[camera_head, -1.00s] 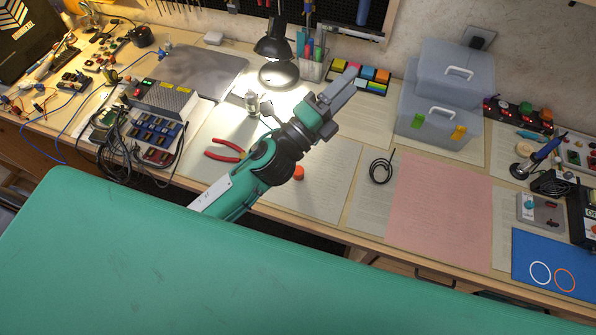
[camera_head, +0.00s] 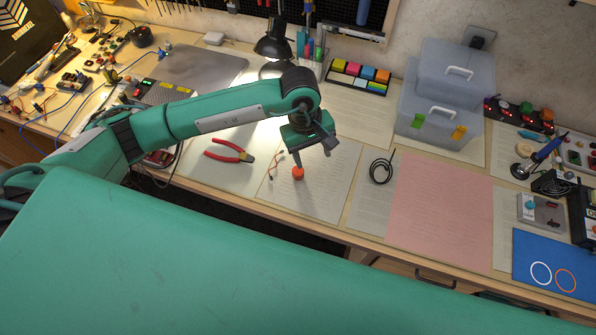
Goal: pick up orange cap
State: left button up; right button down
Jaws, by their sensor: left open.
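The small orange cap (camera_head: 298,173) stands on a sheet of paper (camera_head: 318,197) in the middle of the workbench. My left arm reaches in from the left and bends down at its wrist. My left gripper (camera_head: 312,158) points downward just above and beside the cap. Its jaws are open, with one finger close behind or at the cap and the other farther right. I cannot tell whether a finger touches the cap. My right gripper is not in view.
Red-handled pliers (camera_head: 229,151) lie left of the cap. A coiled black cable (camera_head: 381,170) lies to its right. Clear lidded boxes (camera_head: 437,118) stand at the back right. A pink sheet (camera_head: 443,208) and a blue mat (camera_head: 552,262) with two rings lie farther right.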

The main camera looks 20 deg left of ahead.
pick_arm(q)
jog(key=w+a+y, duration=0.2)
jog(key=a, duration=0.2)
jog(key=p, duration=0.2)
send_over(298, 170)
jog(key=f, duration=0.8)
jog(key=shift+s+d+f, duration=0.15)
jog(key=shift+s, duration=0.15)
jog(key=shift+f+p, duration=0.45)
jog(key=shift+p, duration=0.05)
jog(key=f+p, duration=0.1)
jog(key=f, duration=0.2)
jog(key=shift+w+f, duration=0.15)
jog(key=shift+w, duration=0.05)
jog(key=shift+f+p, duration=0.3)
jog(key=shift+f, duration=0.3)
jog(key=c, duration=1)
jog(key=shift+c, duration=0.2)
jog(key=shift+r, duration=0.1)
